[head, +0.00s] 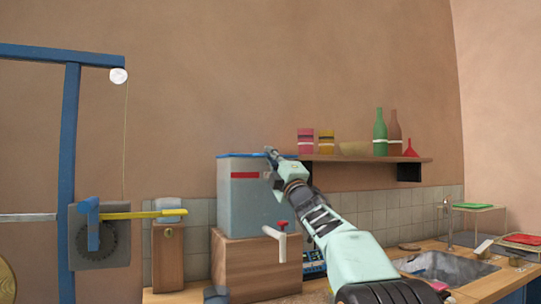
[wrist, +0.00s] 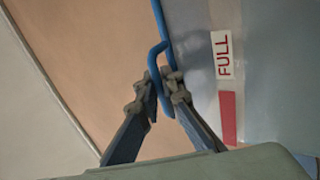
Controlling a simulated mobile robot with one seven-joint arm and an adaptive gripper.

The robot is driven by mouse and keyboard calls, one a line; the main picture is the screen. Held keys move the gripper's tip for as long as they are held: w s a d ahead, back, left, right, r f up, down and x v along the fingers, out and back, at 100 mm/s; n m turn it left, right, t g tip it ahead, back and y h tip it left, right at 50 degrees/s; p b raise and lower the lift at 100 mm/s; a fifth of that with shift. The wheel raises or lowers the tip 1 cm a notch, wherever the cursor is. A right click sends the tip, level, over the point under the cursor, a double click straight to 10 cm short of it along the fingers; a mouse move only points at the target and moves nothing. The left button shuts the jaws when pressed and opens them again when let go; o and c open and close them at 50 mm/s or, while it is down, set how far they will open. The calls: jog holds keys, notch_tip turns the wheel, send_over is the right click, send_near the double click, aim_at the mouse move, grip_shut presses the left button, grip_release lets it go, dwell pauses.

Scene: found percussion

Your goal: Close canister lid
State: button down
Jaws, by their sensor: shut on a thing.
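The grey canister (head: 240,205) stands on a wooden block, with a red stripe near its top. Its thin blue lid (head: 235,155) lies along the top edge and looks nearly level; whether it is fully seated cannot be told. My gripper (head: 271,153) is at the canister's upper right corner. In the wrist view my gripper (wrist: 162,88) is shut on the blue lid handle (wrist: 156,52), a loop that joins the blue lid edge (wrist: 162,20). The canister wall (wrist: 270,70) is beside it, with a FULL label (wrist: 222,54).
The wooden block (head: 235,262) bears the canister. A shelf (head: 350,159) with bottles and cups is right of my gripper. A white tap with a red handle (head: 282,237) is at the block. A sink (head: 445,268) is at the right, a blue frame (head: 70,180) at the left.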

jog(key=shift+w+f, duration=0.1)
jog(key=shift+f, duration=0.3)
jog(key=c, duration=2.4)
grip_release()
jog(key=shift+r, duration=0.1)
jog(key=shift+s+r, duration=0.1)
jog(key=shift+s, duration=0.1)
